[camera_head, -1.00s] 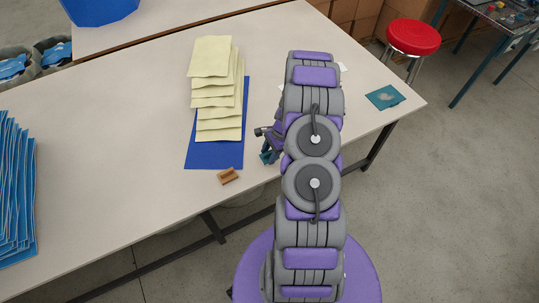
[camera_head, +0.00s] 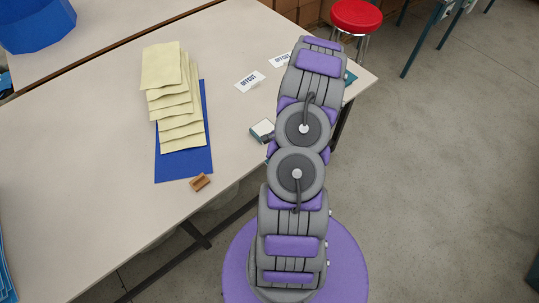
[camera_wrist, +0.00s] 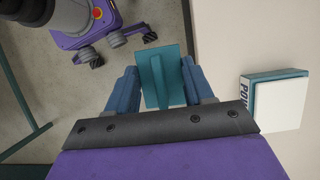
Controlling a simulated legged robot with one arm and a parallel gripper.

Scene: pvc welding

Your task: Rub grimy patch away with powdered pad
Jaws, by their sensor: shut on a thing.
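My gripper (camera_wrist: 161,80) is shut on a teal pad (camera_wrist: 174,63) with a raised rib, seen in the wrist view between the two blue-grey fingers. The pad's underside is hidden, so I cannot tell if powder is on it. In the head view my arm hides the gripper.
Cream sheets (camera_head: 172,95) lie stacked on a blue sheet (camera_head: 185,166). A small brown block (camera_head: 200,183) is near the front edge. Two OFFCUT cards (camera_head: 250,81) lie flat beyond the tray. A red stool (camera_head: 356,16) stands behind the table. Open table lies left.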

